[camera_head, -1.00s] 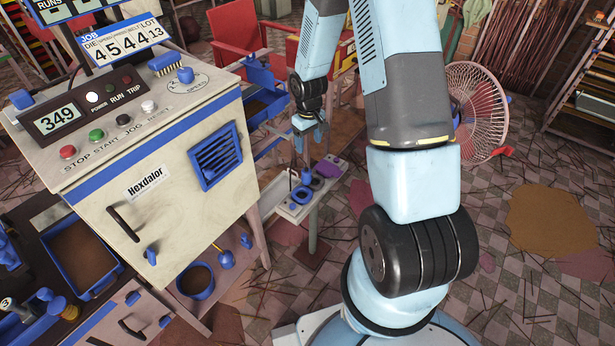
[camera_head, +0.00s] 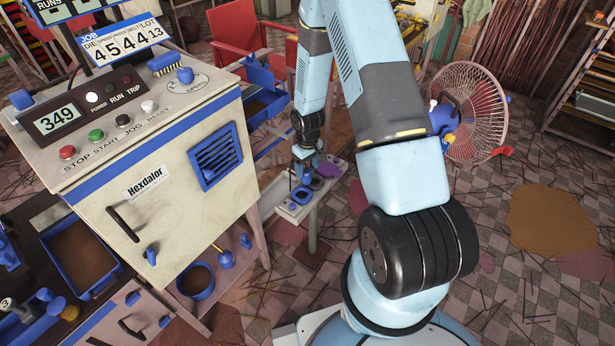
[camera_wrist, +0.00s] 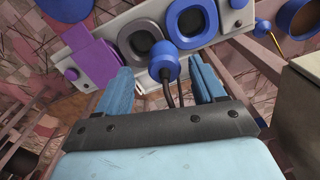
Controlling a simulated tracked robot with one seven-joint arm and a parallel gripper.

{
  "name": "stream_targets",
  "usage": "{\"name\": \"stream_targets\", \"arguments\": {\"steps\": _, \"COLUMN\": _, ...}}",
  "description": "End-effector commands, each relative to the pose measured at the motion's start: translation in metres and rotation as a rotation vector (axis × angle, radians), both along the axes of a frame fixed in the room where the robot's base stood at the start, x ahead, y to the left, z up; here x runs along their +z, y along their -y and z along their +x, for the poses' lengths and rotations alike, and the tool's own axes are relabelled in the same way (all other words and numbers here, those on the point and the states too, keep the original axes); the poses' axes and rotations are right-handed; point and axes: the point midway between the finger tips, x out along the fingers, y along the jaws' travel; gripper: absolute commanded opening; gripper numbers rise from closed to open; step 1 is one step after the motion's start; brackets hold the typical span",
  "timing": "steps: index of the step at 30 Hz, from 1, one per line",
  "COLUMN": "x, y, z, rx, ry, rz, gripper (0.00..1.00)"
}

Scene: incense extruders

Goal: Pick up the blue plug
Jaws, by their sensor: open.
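The blue plug (camera_wrist: 163,62) shows in the wrist view as a small round blue body with a lighter spot on its face. Dark strands run from it back toward my gripper. My gripper (camera_wrist: 161,68) is open, with one blue finger on each side of the plug and visible gaps to both. Whether the fingertips reach down to its depth I cannot tell. In the head view my gripper (camera_head: 304,157) hangs just above the narrow pale stand (camera_head: 291,211), and the plug there is small and hard to make out.
On the stand are a blue-rimmed socket (camera_wrist: 191,20), a grey-rimmed one (camera_wrist: 138,41) and a purple block (camera_wrist: 88,52). The beige Hexdalor machine (camera_head: 160,180) stands to the left. A pink fan (camera_head: 473,115) stands to the right. Sticks litter the tiled floor.

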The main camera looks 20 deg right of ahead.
Motion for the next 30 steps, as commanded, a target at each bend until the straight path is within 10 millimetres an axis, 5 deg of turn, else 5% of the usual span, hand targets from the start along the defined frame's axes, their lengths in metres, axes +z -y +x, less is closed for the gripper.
{"name": "stream_targets", "arguments": {"steps": 15, "x": -0.049, "y": -0.005, "z": -0.001, "rx": 0.001, "ry": -0.001, "rz": 0.000, "gripper": 0.69}}
{"name": "stream_targets", "arguments": {"steps": 25, "x": -0.052, "y": -0.004, "z": -0.001, "rx": 0.000, "ry": 0.001, "rz": 0.000, "gripper": 0.69}}
{"name": "stream_targets", "arguments": {"steps": 30, "x": -0.052, "y": -0.004, "z": -0.001, "rx": 0.000, "ry": 0.000, "rz": 0.000, "gripper": 0.53}}
